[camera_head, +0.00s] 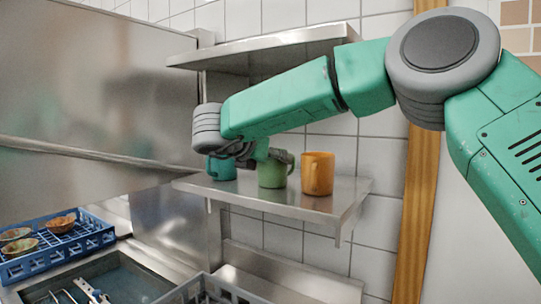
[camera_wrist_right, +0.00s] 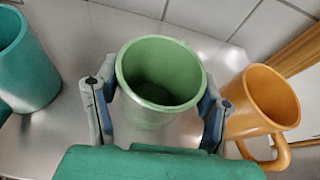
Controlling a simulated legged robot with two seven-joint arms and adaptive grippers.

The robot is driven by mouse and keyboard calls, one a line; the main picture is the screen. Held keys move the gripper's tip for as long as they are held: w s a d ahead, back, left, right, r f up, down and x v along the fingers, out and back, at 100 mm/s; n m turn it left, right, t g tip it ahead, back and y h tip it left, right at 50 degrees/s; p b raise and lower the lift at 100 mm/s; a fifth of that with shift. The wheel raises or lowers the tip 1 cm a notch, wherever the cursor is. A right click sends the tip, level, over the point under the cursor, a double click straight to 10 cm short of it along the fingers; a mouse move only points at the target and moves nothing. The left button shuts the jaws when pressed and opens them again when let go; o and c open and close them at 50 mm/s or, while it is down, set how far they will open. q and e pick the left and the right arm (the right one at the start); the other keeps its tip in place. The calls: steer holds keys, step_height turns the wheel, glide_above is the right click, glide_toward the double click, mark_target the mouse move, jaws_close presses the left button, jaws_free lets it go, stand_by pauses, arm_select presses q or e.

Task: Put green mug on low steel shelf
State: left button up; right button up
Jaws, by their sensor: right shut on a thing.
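The green mug (camera_head: 272,174) is upright at the middle shelf, between a teal mug (camera_head: 222,169) and an orange mug (camera_head: 317,173). My right gripper (camera_head: 264,157) is shut on it, and the arm hides part of its top. In the right wrist view the green mug (camera_wrist_right: 160,75) sits between the two fingers, its open mouth towards the camera and empty. Its base looks at the level of the steel shelf (camera_head: 300,203), but I cannot tell whether it bears on it. A lower steel surface (camera_head: 285,275) shows beneath. My left gripper is out of view.
The orange mug (camera_wrist_right: 265,105) stands close to one finger; the teal mug (camera_wrist_right: 25,65) is farther off on the other side. An upper steel shelf (camera_head: 262,48) hangs above the arm. A blue rack (camera_head: 95,236) with bowls stands at lower left, beside a sink (camera_head: 125,272).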

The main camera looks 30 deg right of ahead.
steer(key=shift+a, duration=0.85)
steer(key=o, duration=1.5)
steer(key=shift+a, duration=0.15)
steer(key=shift+d, duration=0.6)
steer(key=shift+d+r, duration=0.1)
arm_select(q)
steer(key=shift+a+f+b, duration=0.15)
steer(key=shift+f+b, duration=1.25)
steer(key=shift+b, duration=0.15)
arm_select(e)
steer(key=shift+v, duration=5.95)
